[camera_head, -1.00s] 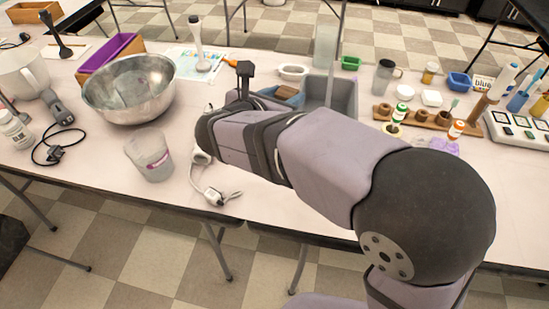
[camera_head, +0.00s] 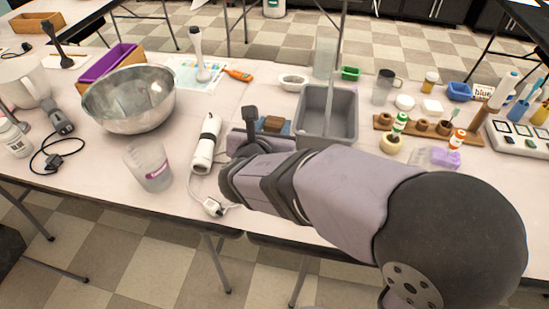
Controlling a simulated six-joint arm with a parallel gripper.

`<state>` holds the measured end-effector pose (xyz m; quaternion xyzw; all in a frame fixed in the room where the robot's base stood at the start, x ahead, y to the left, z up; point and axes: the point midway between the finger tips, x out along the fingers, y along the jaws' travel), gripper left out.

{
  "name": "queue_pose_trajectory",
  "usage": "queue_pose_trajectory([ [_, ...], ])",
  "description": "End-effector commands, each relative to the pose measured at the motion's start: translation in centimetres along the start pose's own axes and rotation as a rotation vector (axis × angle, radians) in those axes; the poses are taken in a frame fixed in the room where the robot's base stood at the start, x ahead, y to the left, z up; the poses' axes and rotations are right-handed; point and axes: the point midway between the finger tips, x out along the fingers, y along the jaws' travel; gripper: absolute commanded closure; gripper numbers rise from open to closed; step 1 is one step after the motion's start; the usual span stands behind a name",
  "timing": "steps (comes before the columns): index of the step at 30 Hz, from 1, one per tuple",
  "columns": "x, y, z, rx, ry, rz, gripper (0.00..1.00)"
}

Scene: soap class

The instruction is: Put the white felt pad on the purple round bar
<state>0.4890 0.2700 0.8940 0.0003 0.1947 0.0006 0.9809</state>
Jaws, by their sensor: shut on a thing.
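I cannot make out the white felt pad for certain. A white round piece (camera_head: 404,102) and a white squarish piece (camera_head: 431,105) lie at the back right, too small to identify. A purple piece (camera_head: 445,157) lies at the right, beside clear pieces; I cannot tell whether it is the purple round bar. My arm reaches from the lower right towards the table's middle. Its dark wrist end is left of the grey bin. The jaws and anything between them are hidden behind the arm.
A grey bin (camera_head: 352,117) stands beyond my arm, with a brown block (camera_head: 273,124) left of it. A wooden rack (camera_head: 443,130) and small bottles stand right.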

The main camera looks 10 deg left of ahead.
Motion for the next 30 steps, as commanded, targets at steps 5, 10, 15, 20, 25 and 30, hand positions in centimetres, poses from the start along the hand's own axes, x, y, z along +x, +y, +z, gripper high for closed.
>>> queue_pose_trajectory([
  [5, 0.7, -0.1, -1.8, -0.004, 0.002, -0.003, 0.84],
  [10, 1.8, -0.1, -4.4, -0.004, 0.003, -0.003, 0.84],
  [15, 2.3, 0.0, -5.7, -0.001, 0.001, -0.002, 0.84],
  [20, 2.4, 0.0, -5.8, -0.001, 0.000, -0.001, 0.84],
  [25, 2.9, -0.1, -7.2, -0.004, 0.003, -0.003, 0.84],
  [30, 3.6, -0.1, -8.9, -0.003, 0.001, -0.002, 0.84],
])
